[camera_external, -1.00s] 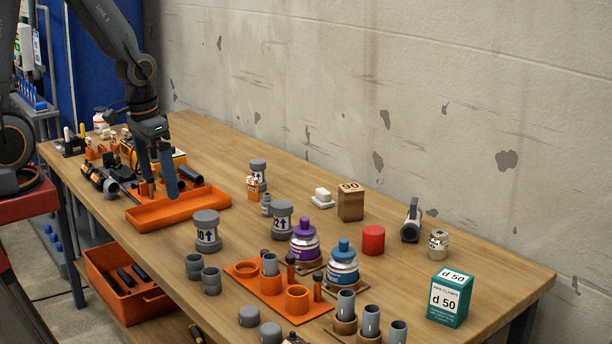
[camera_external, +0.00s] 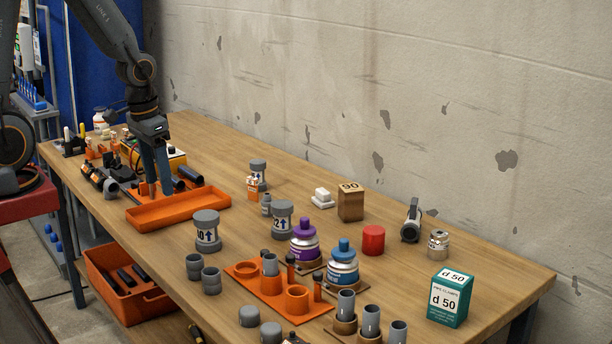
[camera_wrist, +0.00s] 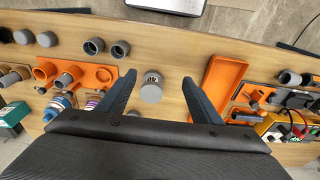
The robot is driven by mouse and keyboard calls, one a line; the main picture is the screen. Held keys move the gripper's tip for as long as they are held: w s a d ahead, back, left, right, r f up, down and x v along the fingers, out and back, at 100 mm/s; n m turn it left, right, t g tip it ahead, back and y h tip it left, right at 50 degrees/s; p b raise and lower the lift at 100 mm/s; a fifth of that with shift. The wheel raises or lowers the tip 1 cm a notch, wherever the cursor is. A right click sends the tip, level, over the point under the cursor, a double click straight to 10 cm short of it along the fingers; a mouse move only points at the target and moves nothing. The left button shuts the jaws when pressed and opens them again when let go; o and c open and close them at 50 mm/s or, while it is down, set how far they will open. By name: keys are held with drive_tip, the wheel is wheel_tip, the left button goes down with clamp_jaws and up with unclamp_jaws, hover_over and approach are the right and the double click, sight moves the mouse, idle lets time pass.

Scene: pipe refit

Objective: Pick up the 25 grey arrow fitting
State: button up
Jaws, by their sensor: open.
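A middle one (camera_external: 282,219) has a label ending in "2" and an up arrow. The nearest (camera_external: 206,230) has a label ending in "0". I cannot confirm which is the 25. My gripper (camera_external: 160,190) points down over the orange tray, open and empty, apart from all of them. In the wrist view, a grey labelled fitting (camera_wrist: 151,88) shows between the open fingers (camera_wrist: 158,78), on the table beyond them.
The orange tray (camera_external: 180,208) lies below my gripper, with tools behind it. An orange holder (camera_external: 240,270) with grey pipe pieces, a purple bottle (camera_external: 304,243) and a blue bottle (camera_external: 343,264) stand to the right. Bare wood lies between the tray and the far fitting.

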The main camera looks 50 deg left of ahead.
drive_tip(key=w+a+f+t+b, duration=0.1)
drive_tip(key=w+a, duration=0.2)
drive_tip(key=w, duration=0.6)
drive_tip(key=w+a+f, duration=0.2)
drive_tip(key=w+a, duration=0.1)
drive_tip(key=w, duration=0.7)
drive_tip(key=n+t+b, duration=0.2)
hover_over(258, 176)
drive_tip(key=s, duration=0.2)
drive_tip(key=shift+y, duration=0.3)
drive_tip(key=f, duration=0.7)
drive_tip(key=shift+s+a+f, duration=0.15)
drive_tip(key=shift+a, duration=0.25)
drive_tip(key=shift+w+a+f, duration=0.15)
drive_tip(key=shift+w+f, duration=0.1)
drive_tip(key=shift+f, duration=0.15)
drive_tip(key=shift+p+x, duration=1.5)
drive_tip(key=shift+x, duration=2.05)
drive_tip(key=c, duration=1.2)
drive_tip(key=shift+o, duration=0.2)
drive_tip(key=shift+r, duration=0.1)
drive_tip(key=shift+r, duration=0.1)
